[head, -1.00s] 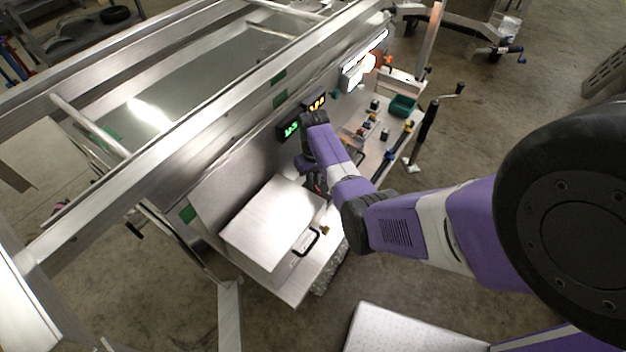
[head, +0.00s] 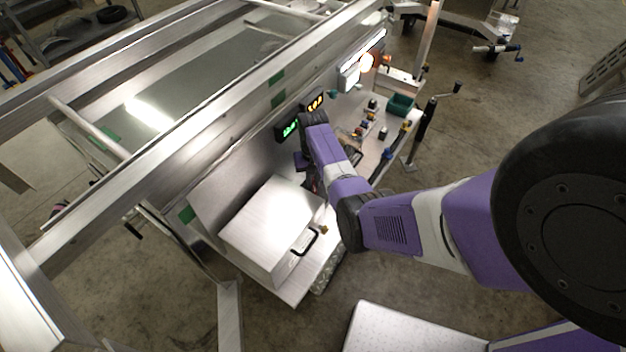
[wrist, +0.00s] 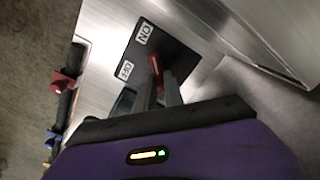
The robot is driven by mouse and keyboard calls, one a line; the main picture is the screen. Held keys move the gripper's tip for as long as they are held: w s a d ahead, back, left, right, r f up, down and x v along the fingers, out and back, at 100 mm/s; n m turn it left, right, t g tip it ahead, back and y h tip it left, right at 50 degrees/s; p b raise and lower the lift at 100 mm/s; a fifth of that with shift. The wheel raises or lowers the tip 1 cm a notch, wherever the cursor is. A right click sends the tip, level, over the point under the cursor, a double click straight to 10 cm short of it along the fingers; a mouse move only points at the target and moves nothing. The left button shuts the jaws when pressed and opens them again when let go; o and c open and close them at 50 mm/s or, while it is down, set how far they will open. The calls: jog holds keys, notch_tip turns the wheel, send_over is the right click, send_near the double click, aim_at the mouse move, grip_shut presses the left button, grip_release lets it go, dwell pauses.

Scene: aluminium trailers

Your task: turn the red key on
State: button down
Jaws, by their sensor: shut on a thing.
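The red key (wrist: 180,70) shows in the wrist view against a black plate (wrist: 168,45).
A metal box (head: 270,228) with a black handle sits left of my arm on the bench. Green (head: 289,128) and amber (head: 314,103) displays are on the upright panel.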

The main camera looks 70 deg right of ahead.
aim_at(313, 182)
jog(key=c, duration=1.4)
grip_release()
jog(key=shift+c, duration=0.2)
jog(key=shift+r, duration=0.15)
notch_tip(313, 182, up, 8)
jog(key=shift+f, duration=0.2)
